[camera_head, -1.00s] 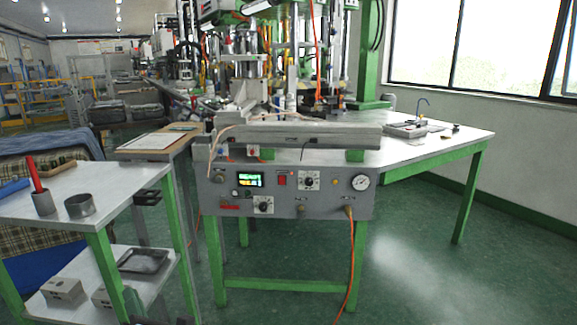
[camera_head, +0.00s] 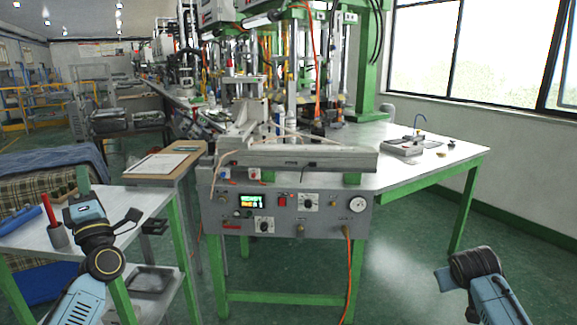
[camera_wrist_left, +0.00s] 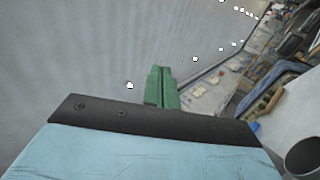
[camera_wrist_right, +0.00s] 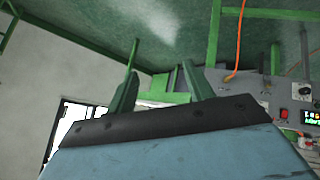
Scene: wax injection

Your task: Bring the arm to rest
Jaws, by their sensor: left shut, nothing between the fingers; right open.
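My left gripper (camera_head: 83,180) is raised in front of the left side table in the head view, its green fingers pointing up. In the left wrist view its fingers (camera_wrist_left: 161,86) lie together with nothing between them. My right arm comes in at the lower right of the head view, over the green floor, and its gripper cannot be made out there. In the right wrist view the fingers of my right gripper (camera_wrist_right: 160,84) stand apart with nothing between them.
The wax machine (camera_head: 290,215) with its control panel stands in the centre. The side table (camera_head: 130,203) at left holds a grey cup (camera_head: 58,237) with a red stick. Open floor (camera_head: 405,265) lies at the right.

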